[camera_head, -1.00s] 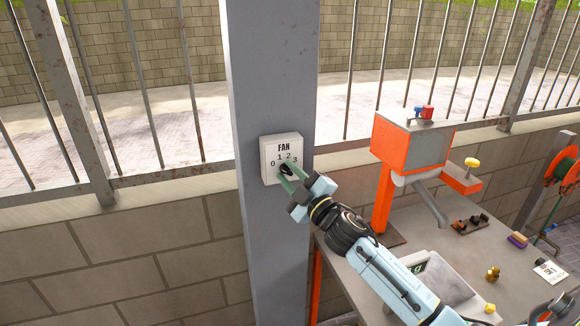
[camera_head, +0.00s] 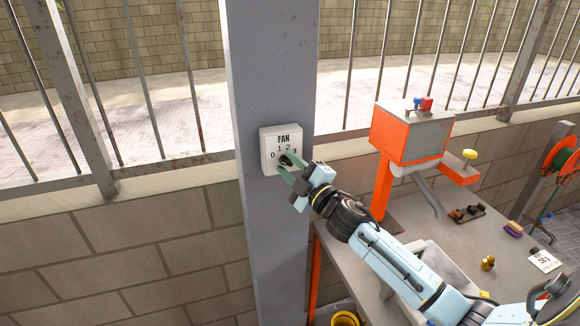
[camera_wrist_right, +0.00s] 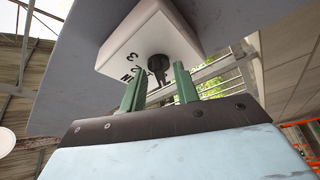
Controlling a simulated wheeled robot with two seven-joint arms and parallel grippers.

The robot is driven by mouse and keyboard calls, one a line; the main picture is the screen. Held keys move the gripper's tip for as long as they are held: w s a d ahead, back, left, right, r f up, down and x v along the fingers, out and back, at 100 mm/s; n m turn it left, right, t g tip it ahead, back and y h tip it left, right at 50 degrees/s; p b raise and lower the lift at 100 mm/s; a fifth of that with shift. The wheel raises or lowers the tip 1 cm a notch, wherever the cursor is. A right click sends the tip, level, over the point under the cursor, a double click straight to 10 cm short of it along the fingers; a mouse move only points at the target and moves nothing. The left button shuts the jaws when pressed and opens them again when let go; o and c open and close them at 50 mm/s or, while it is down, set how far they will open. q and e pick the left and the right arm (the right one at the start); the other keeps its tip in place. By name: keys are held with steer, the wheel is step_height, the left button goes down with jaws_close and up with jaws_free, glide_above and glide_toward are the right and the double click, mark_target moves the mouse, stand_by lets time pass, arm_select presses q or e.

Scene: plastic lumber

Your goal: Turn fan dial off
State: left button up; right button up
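The white fan switch box (camera_head: 268,140), marked FAN with numbers 0 to 3, is mounted on the grey post. Its small black dial (camera_head: 284,160) is partly hidden by my right gripper (camera_head: 286,165) in the head view. In the right wrist view the dial (camera_wrist_right: 158,66) sticks out of the box (camera_wrist_right: 150,35). My right gripper's green fingers (camera_wrist_right: 159,88) are apart, one on each side of the dial, with gaps showing. I cannot tell which number the dial points at. My left gripper is not in view.
The grey post (camera_head: 275,60) stands before a metal railing and block wall (camera_head: 130,250). To the right, a workbench (camera_head: 400,215) carries an orange machine (camera_head: 410,135) and small items. A yellow bucket (camera_head: 345,318) is at the bottom.

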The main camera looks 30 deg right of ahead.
steer(key=shift+s+f, duration=0.2)
steer(key=shift+s, duration=0.2)
steer(key=b+v, duration=0.3)
steer(key=v, duration=0.9)
steer(key=shift+s, duration=0.3)
